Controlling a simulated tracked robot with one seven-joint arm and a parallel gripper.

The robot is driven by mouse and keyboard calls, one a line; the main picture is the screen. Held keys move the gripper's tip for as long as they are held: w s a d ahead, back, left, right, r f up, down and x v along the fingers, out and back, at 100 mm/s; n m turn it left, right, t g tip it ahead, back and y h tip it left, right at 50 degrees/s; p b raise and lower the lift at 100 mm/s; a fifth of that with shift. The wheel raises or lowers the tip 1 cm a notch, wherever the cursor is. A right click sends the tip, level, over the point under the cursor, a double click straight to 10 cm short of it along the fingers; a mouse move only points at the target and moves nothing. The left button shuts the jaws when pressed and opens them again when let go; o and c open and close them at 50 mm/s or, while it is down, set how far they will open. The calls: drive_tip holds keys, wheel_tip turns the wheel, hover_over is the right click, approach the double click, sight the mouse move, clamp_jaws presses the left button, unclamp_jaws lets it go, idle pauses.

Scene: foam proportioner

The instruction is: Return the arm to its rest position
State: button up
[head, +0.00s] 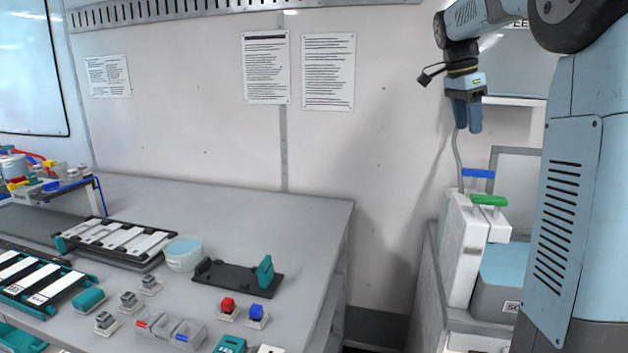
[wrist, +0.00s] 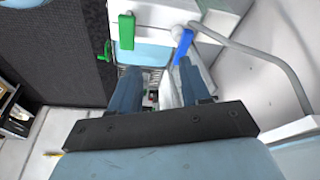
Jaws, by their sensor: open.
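My arm hangs in the upper right of the head view. My gripper (head: 467,115) points down, high above the white units at the right. In the wrist view my gripper (wrist: 162,85) shows two blue-grey fingers spread apart with nothing between them. Below it stand a white unit with a blue handle (head: 478,173) and one with a green handle (head: 489,200). The green handle (wrist: 126,31) and the blue handle (wrist: 183,45) also show in the wrist view, beyond the fingers. The gripper is apart from both handles in the head view.
A grey workbench (head: 310,215) at the left holds a white tub (head: 184,253), a black tray (head: 235,280), red (head: 227,304) and blue (head: 256,311) knobs and several racks. A grey hose (head: 457,160) runs down behind the gripper. Open space lies between bench and units.

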drive_tip(key=s+a+f+n+t+y, duration=0.1)
drive_tip(key=s+a+f+n, duration=0.3)
drive_tip(key=s, duration=0.5)
drive_tip(key=s+a+f+n+t+y, duration=0.1)
drive_tip(key=s+a+f+n, duration=0.4)
drive_tip(key=s, duration=0.5)
drive_tip(key=s+a+f+n+t+y, duration=0.1)
drive_tip(key=s+a+f+n+t, duration=0.2)
drive_tip(key=s+n, duration=0.5)
wheel_tip(320, 180, down, 2)
drive_tip(key=shift+s+a+f, duration=0.25)
drive_tip(key=shift+s+a, duration=0.55)
drive_tip(key=shift+s, duration=0.35)
drive_tip(key=shift+c, duration=0.4)
drive_tip(key=shift+d, duration=0.1)
